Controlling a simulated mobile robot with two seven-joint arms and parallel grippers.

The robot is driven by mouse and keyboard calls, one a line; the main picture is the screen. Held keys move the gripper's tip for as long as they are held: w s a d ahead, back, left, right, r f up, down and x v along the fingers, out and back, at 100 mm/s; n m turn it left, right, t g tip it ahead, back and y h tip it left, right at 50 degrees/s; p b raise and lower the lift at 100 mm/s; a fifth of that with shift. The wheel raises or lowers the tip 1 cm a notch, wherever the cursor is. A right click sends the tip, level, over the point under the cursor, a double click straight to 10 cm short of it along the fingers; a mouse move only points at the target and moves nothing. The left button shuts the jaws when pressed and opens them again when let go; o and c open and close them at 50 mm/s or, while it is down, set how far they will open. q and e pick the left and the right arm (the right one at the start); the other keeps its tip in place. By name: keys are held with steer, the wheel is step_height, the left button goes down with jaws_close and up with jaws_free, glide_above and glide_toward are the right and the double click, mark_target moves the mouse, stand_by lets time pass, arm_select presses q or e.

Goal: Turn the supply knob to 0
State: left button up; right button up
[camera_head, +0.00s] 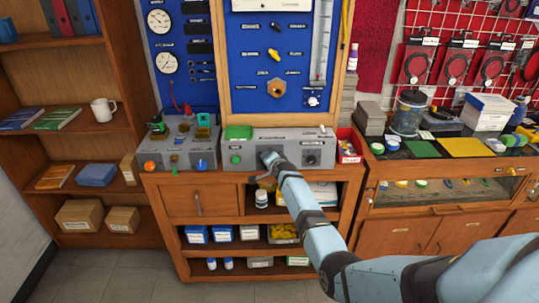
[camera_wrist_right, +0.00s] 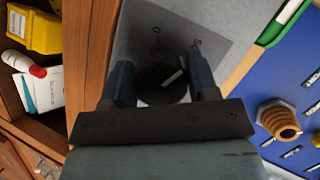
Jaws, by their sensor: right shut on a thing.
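My right gripper (camera_head: 267,157) reaches the sloped front of a grey control box (camera_head: 290,147) on the bench. In the right wrist view its two fingers (camera_wrist_right: 165,88) are shut around a round black knob (camera_wrist_right: 160,90), which I take to be the supply knob. A white pointer line on the knob slants up and to the right, away from the 0 mark (camera_wrist_right: 157,30) on the grey plate. Another mark (camera_wrist_right: 197,42) is partly hidden by the right finger. In the head view the gripper hides this knob. My left gripper is not in view.
The same box has a green button (camera_head: 236,160) at left and a dark knob (camera_head: 312,158) at right. A second grey box (camera_head: 180,147) with an orange knob stands to the left. A red bin (camera_head: 349,147) is close on the right.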

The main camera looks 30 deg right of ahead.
steer(key=shift+r+n+g+p, duration=0.1)
steer(key=shift+n+g+p, duration=0.4)
steer(key=shift+n+p, duration=0.55)
steer(key=shift+n+g+h, duration=0.3)
steer(key=shift+n, duration=0.55)
steer(key=shift+f+n+h, duration=0.2)
steer(key=shift+n+h, duration=0.1)
steer(key=shift+n, duration=0.4)
steer(key=n+g+h+b, duration=0.1)
steer(key=n, duration=0.1)
steer(key=shift+f+n+g, duration=0.1)
steer(key=shift+n+g, duration=0.2)
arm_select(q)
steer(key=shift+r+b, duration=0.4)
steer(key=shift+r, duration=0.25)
arm_select(e)
steer(key=shift+s, duration=0.1)
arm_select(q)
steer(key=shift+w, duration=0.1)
arm_select(e)
steer(key=shift+n, duration=0.4)
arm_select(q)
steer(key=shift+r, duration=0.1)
arm_select(e)
steer(key=o, duration=0.9)
